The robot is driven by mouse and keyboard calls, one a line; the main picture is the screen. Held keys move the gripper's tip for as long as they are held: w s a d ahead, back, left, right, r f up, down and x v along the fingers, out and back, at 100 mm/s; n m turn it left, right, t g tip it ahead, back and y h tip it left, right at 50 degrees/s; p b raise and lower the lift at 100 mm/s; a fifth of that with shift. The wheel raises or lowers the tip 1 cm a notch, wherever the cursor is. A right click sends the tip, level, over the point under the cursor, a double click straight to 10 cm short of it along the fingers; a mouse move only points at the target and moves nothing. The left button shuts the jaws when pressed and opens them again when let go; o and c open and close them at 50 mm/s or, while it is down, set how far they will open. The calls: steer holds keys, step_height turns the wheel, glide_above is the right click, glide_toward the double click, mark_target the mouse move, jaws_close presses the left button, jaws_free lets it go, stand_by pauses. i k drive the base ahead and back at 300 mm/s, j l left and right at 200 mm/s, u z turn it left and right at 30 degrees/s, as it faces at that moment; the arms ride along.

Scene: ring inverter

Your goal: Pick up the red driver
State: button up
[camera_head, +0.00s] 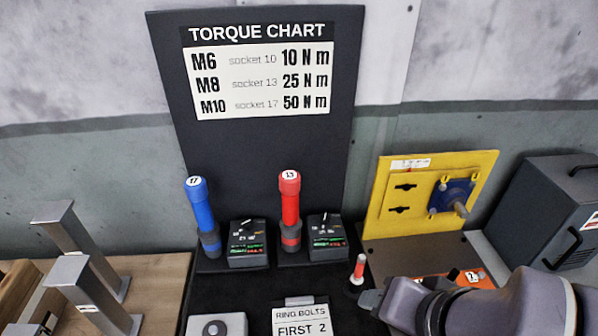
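The red driver (290,208) stands upright at the back of the dark work surface, with a round "13" label on top and a dark lower section. Beside its base is a small dark box (327,237) with a dial. A blue driver (201,212), labelled "17", stands to the left next to a similar box (246,243). My gripper (370,298) is at the lower right, in front of and to the right of the red driver, apart from it. Its fingers are small and partly hidden, so its opening is unclear.
A small red-and-white upright piece (358,268) stands close to my gripper. A yellow panel (431,195) and a dark case (551,208) are at right. Metal posts (92,262) stand at left. A "RING BOLTS" card (304,320) is in front. The torque chart (262,80) rises behind.

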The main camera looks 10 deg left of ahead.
mark_target(289, 181)
steer(key=z, duration=0.65)
steer(key=u, duration=1.35)
steer(key=k+j, duration=0.15)
steer(key=j, duration=0.2)
steer(key=k+j, duration=0.1)
steer(key=j, duration=0.25)
steer(key=k+j, duration=0.15)
steer(key=j, duration=0.15)
steer(key=i+l, duration=0.45)
steer(key=i+l+u, duration=0.05)
